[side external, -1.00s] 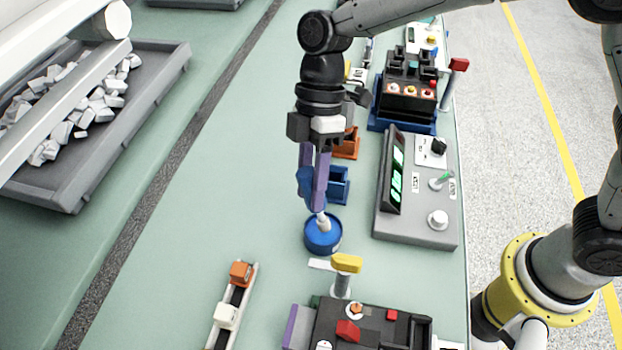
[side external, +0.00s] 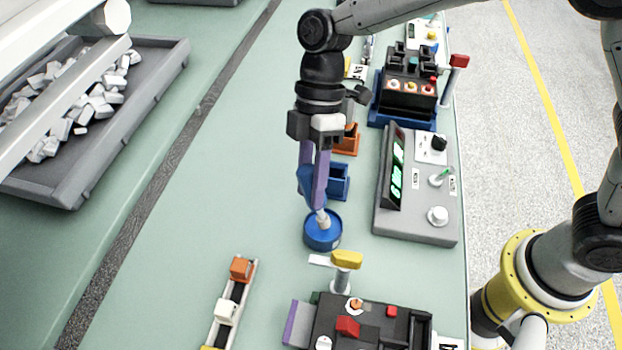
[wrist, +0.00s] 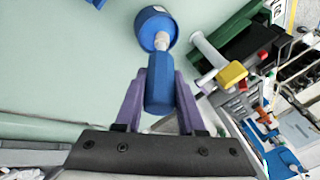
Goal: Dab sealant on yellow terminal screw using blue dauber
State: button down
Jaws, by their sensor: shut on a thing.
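My gripper (side external: 314,192), with purple fingers, is shut on the blue dauber (side external: 305,183) and points down. In the wrist view the dauber's blue handle (wrist: 159,88) sits between both fingers. Its pale tip (side external: 323,219) is at the mouth of a round blue pot (side external: 322,240); I cannot tell how deep it reaches. The pot also shows in the wrist view (wrist: 146,24). A black breaker block (side external: 407,101) in a blue holder, at the upper right, carries a yellow screw (side external: 411,88) between a pale one and a red one.
A grey test console (side external: 415,225) with a lit green display stands right of the pot. Another dark block (side external: 370,325) and a yellow-topped post (side external: 346,260) are in front. Blue (side external: 337,185) and orange (side external: 348,142) bins sit behind the pot.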

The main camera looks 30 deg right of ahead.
aim_at(311, 171)
jog(key=shift+f, duration=0.45)
dwell(0.8)
jog(key=shift+r, duration=3.55)
